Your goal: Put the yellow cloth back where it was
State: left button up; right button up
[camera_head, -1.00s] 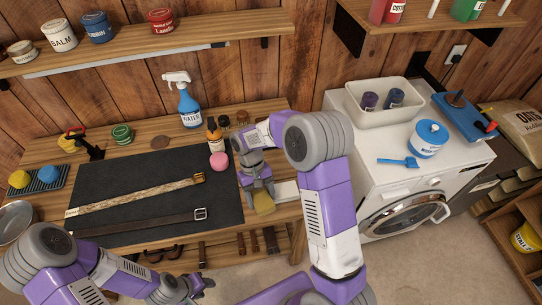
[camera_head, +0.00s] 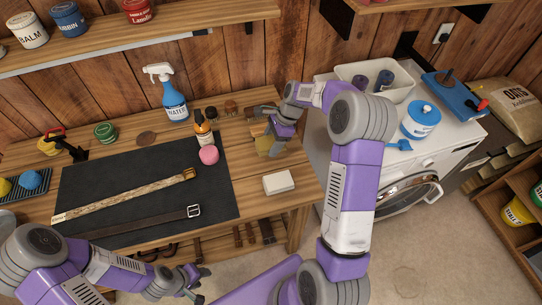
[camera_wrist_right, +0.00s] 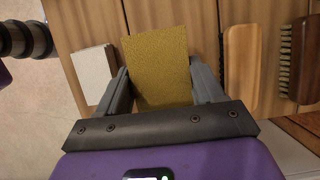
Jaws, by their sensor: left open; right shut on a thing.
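The yellow cloth (camera_head: 268,146) is a flat mustard piece held at the right end of the wooden bench. My right gripper (camera_head: 275,134) is shut on it. In the right wrist view the cloth (camera_wrist_right: 158,65) sticks out between the two fingers (camera_wrist_right: 160,88), above the wooden surface. Whether its lower edge touches the bench cannot be told. My left gripper (camera_head: 196,281) is open and empty, low in front of the bench.
A white block (camera_head: 278,183) lies on the bench's right front; it also shows in the wrist view (camera_wrist_right: 93,72). A wooden brush (camera_wrist_right: 301,60) lies right of the cloth. A pink ball (camera_head: 208,155), orange-labelled bottle (camera_head: 203,132) and dark mat (camera_head: 150,190) are to the left.

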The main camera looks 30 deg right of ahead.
aim_at(268, 160)
notch_tip(268, 160, down, 7)
jog(key=shift+r+b, duration=0.1)
jog(key=shift+b, duration=0.35)
